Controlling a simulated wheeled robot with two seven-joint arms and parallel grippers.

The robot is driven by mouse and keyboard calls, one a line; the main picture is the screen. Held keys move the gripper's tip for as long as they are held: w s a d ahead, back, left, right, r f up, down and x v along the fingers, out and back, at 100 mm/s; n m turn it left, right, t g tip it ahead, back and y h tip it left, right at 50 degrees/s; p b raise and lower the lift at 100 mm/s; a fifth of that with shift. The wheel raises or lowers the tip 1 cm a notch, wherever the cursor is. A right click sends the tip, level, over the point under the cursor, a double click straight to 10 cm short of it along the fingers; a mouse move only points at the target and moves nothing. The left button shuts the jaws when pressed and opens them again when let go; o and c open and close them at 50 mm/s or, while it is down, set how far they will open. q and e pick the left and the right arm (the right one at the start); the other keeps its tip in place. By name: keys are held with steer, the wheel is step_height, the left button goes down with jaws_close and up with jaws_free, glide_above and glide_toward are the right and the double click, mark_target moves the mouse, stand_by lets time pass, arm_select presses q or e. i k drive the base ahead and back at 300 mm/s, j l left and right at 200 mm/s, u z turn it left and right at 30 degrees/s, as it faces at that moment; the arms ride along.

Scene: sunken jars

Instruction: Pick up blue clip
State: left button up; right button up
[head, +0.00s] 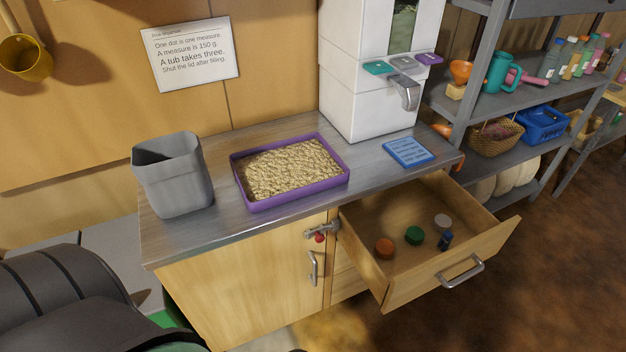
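A small dark blue object (445,240), which looks like the blue clip, is in the open drawer (482,245) at the lower right of the head view. It is near the drawer's front, right of a green round piece (414,235) and just below a pale round piece (442,221). An orange round piece (384,248) lies further left in the drawer. The clip is too small to make out its shape clearly. Neither of my grippers is in view.
The drawer sticks out below the counter (290,215), next to a cabinet door (260,285) with a latch. On the counter are a grey bin (172,180), a purple tray (300,195) of grain, a blue panel (408,152) and a white dispenser (350,105). Shelves stand at the right.

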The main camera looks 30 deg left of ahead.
mark_target(447, 236)
steer(key=i+l+u, duration=0.15)
steer(key=u, duration=0.25)
steer(key=i+l+u, duration=0.1)
steer(key=l+u, duration=0.25)
steer(key=i+l+u, duration=0.1)
steer(key=l+u, duration=0.3)
steer(key=j, duration=0.1)
